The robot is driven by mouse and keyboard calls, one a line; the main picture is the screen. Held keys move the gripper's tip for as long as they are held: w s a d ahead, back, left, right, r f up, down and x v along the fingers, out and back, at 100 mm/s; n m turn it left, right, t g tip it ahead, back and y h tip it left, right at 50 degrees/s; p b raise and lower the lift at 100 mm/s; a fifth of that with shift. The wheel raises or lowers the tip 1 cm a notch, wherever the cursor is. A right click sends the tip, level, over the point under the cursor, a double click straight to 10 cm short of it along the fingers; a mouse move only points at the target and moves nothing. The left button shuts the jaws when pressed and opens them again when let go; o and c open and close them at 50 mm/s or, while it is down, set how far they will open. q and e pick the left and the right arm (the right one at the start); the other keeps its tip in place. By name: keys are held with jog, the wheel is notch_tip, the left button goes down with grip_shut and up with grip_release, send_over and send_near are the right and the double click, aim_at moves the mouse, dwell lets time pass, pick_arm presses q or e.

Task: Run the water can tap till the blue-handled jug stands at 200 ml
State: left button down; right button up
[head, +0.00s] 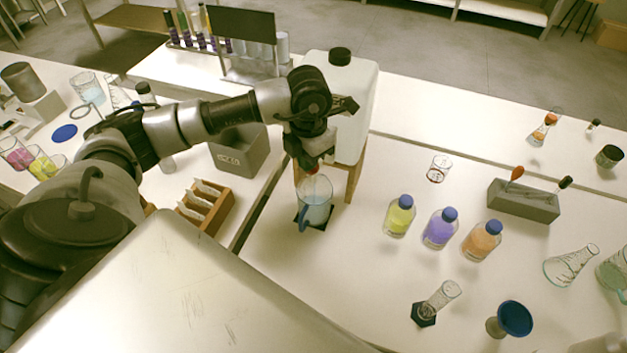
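The white water can (357,112) with a black cap stands on a wooden stand at the upper middle. The jug with the blue handle (303,219) stands upright below the can's front on a dark pad (325,224). Bluish water shows in the jug's lower part; its scale is too small to read. My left gripper (311,163) points down at the can's front, just above the jug. My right gripper is not in view.
Yellow (399,217), purple (439,229) and orange (482,242) bottles stand right of the jug. A grey block (524,202) with droppers is farther right. A wooden rack (205,207) is left of the jug. Bare table lies between jug and bottles.

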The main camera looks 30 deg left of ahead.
pick_arm(q)
jog(key=shift+w+a+r+p, duration=0.15)
jog(key=shift+r+p, duration=0.1)
jog(key=shift+r, duration=0.4)
jog(key=shift+w+r+p, duration=0.2)
jog(key=shift+r+p, duration=0.05)
jog(key=shift+r, duration=0.45)
jog(key=shift+w+a+r+p, duration=0.15)
jog(key=shift+r+p, duration=0.1)
jog(key=shift+r, duration=0.4)
jog(key=shift+w+d+f, duration=0.15)
jog(key=shift+w+f, duration=0.1)
jog(key=shift+s+f, duration=0.1)
jog(key=shift+s, duration=0.05)
jog(key=shift+s+d+f, duration=0.1)
jog(key=shift+s+f, duration=0.15)
dwell(1.2)
jog(key=shift+r, duration=0.1)
dwell(4.1)
